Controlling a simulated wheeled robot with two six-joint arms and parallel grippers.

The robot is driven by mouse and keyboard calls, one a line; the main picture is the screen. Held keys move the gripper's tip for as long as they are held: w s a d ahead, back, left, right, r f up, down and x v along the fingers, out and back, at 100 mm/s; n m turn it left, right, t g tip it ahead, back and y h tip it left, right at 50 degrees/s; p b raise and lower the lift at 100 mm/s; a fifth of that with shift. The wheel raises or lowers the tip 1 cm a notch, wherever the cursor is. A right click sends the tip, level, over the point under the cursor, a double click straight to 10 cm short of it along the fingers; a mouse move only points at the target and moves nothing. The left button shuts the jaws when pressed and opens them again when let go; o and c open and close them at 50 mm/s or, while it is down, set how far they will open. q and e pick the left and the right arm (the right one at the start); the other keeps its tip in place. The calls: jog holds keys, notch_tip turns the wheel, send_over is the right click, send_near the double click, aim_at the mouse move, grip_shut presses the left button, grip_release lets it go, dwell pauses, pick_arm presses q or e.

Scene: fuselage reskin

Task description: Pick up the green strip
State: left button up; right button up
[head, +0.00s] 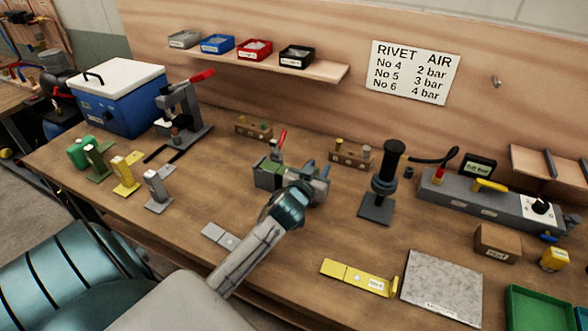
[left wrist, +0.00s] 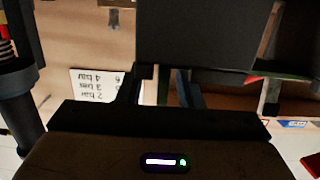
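I cannot make out a flat green strip for certain. A green upright piece (head: 97,161) stands at the far left of the bench, beside a yellow one (head: 125,174) and a grey one (head: 157,191). My left gripper (head: 318,182) is over the middle of the bench, well to the right of the green piece. It is close beside a small grey-green fixture (head: 268,174) with a red lever; I cannot tell if they touch. My right gripper is not in view.
A yellow strip (head: 358,278) lies near the front edge, left of a grey plate (head: 442,287). A grey strip (head: 219,236) lies beside my left arm. A lever press (head: 183,115), a black-topped tool (head: 384,180) and a blue box (head: 118,105) stand behind.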

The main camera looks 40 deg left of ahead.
pick_arm(q)
jog(key=shift+w+a+f, duration=0.1)
jog(key=shift+w, duration=0.1)
grip_shut()
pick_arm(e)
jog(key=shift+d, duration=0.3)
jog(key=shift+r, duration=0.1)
